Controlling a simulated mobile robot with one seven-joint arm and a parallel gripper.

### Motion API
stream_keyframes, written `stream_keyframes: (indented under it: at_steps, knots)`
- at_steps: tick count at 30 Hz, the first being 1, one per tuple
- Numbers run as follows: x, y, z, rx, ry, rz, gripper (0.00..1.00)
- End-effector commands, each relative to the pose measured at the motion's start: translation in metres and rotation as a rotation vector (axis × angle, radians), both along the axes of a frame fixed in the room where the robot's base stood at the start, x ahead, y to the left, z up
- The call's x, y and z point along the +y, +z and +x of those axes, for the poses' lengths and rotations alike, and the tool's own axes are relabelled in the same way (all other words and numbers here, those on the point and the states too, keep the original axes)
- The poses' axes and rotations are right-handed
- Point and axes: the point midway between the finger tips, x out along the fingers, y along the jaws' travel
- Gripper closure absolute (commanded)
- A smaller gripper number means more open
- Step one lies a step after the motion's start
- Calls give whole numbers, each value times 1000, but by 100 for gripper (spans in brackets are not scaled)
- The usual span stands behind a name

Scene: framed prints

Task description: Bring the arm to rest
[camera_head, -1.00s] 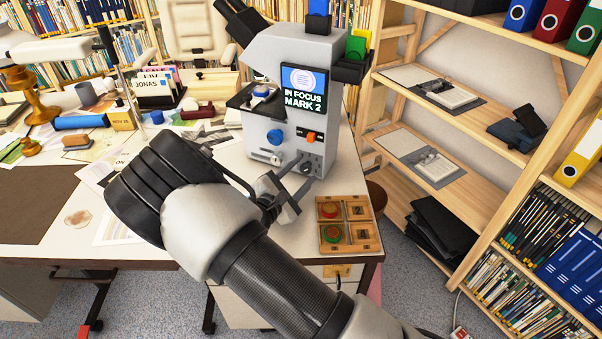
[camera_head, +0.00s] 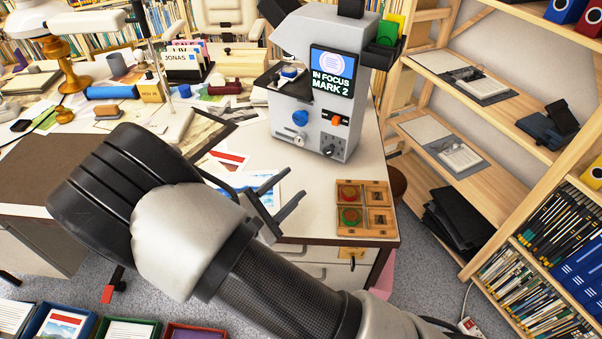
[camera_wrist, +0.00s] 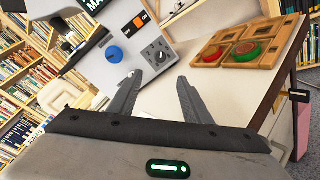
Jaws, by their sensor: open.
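My gripper (camera_head: 284,192) is open and empty, above the front of the white desk (camera_head: 365,167). In the wrist view its two fingers (camera_wrist: 155,95) stand apart with bare desk top between them. My arm reaches in from the lower right of the head view and covers part of the desk's front. The grey machine (camera_head: 312,95) with a screen reading "IN FOCUS MARK 2" stands upright beyond the gripper, apart from it. It also shows in the wrist view (camera_wrist: 120,35).
A wooden tray (camera_head: 364,208) with red and green round pieces lies right of my gripper near the desk's corner. Prints (camera_head: 228,160) lie behind it. Wooden shelves (camera_head: 470,130) stand at the right. Several coloured bins (camera_head: 130,330) stand at the lower left.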

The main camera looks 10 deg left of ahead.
Motion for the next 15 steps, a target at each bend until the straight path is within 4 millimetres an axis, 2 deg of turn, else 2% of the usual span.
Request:
stream_keyframes:
  at_steps: [5, 15]
  knots:
    - [5, 2, -11, -1, -1, 0, 55]
    - [6, 2, -12, -1, -1, 0, 55]
